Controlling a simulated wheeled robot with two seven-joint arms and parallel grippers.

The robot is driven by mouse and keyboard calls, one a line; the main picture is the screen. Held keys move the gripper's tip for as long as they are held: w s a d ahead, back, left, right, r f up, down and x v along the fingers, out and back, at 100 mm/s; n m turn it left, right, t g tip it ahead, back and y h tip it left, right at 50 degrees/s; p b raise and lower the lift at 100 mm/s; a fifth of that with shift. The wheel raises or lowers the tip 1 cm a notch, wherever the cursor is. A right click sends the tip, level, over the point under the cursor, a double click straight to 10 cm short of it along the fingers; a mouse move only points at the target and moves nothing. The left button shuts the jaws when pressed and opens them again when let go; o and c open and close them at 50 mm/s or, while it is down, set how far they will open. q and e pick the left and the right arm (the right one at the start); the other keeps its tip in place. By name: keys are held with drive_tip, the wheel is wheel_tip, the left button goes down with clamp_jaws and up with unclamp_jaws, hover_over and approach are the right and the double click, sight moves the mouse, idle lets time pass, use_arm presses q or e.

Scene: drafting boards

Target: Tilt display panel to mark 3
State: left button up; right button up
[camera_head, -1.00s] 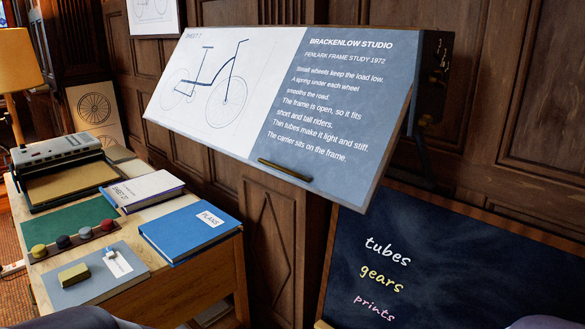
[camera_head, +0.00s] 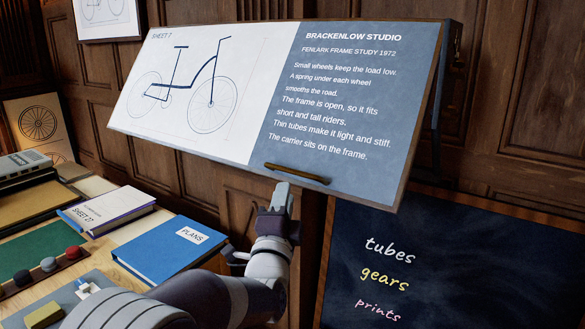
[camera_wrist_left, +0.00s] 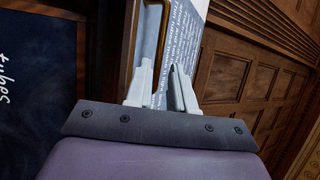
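The display panel (camera_head: 205,135) is a wide sloping board with a bicycle drawing on its white left part and text on its grey right part. A dark brass bar handle (camera_head: 297,173) is fixed near its lower edge; it also shows in the left wrist view (camera_wrist_left: 163,30). My left gripper (camera_head: 283,192) is just below the handle. In the left wrist view its fingers (camera_wrist_left: 160,85) are apart with nothing held between them, and the handle lies beyond the tips. No numbered mark can be read. My right gripper is out of view.
A chalkboard (camera_head: 440,260) stands below the panel at the right. A desk at the left holds a blue PLANS binder (camera_head: 165,250), a SHEET 27 book (camera_head: 108,210) and several small items. Wood panelling (camera_head: 510,110) is behind.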

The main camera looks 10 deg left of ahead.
sight(290, 171)
use_arm(q)
drive_tip(key=p+x, duration=0.1)
drive_tip(key=x, duration=0.6)
drive_tip(key=shift+w+d, duration=0.1)
drive_tip(key=shift+w+a+r+p, duration=0.2)
drive_tip(key=shift+w+p, duration=0.1)
drive_tip(key=shift+w, duration=0.4)
